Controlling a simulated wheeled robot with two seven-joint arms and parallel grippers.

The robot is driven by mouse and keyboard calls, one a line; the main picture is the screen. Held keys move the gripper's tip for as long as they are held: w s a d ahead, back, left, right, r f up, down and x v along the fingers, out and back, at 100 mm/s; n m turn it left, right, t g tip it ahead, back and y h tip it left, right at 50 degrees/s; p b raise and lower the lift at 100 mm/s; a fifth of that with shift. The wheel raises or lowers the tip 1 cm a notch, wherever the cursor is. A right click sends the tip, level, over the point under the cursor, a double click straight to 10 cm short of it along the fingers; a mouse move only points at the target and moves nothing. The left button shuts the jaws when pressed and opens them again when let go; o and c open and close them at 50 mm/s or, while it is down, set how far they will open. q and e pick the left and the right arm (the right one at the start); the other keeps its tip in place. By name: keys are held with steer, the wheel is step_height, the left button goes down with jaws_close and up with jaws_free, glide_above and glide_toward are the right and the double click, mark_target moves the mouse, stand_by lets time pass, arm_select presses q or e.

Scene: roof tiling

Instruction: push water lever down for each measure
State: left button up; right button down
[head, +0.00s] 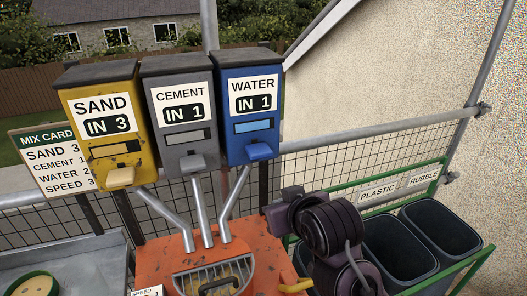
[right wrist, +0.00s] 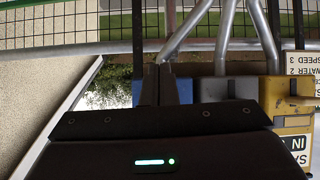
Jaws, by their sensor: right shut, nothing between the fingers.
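The blue water dispenser (head: 248,100) stands at the right of the row of three, and its label reads IN 1. Its blue lever (head: 259,151) sticks out at the bottom front. My right gripper (head: 278,210) is below and slightly right of the lever in the head view, apart from it. In the right wrist view its fingers (right wrist: 160,72) are shut and empty, with the blue dispenser (right wrist: 188,91) behind them. The mix card (head: 54,160) reads sand 3, cement 1, water 2, speed 3. My left gripper is not in view.
The yellow sand dispenser (head: 103,112) reads IN 3 and the grey cement dispenser (head: 181,112) reads IN 1. Metal chutes (head: 202,212) run down to an orange mixer (head: 157,260) with a grate. Dark bins (head: 398,254) in a green frame stand at right.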

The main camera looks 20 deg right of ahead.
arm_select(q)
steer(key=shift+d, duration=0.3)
arm_select(e)
step_height(320, 180, up, 14)
steer(key=w+t, duration=0.1)
steer(key=t, duration=0.3)
steer(key=shift+w+f+m, duration=0.15)
steer(key=shift+m, duration=0.15)
steer(key=shift+w, duration=0.15)
glide_toward(264, 131)
steer(key=shift+w+a+f, duration=1.05)
steer(key=shift+w+f, duration=0.4)
steer(key=shift+w, duration=0.2)
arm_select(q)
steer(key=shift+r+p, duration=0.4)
arm_select(e)
steer(key=shift+w, duration=0.1)
steer(key=shift+f, duration=0.1)
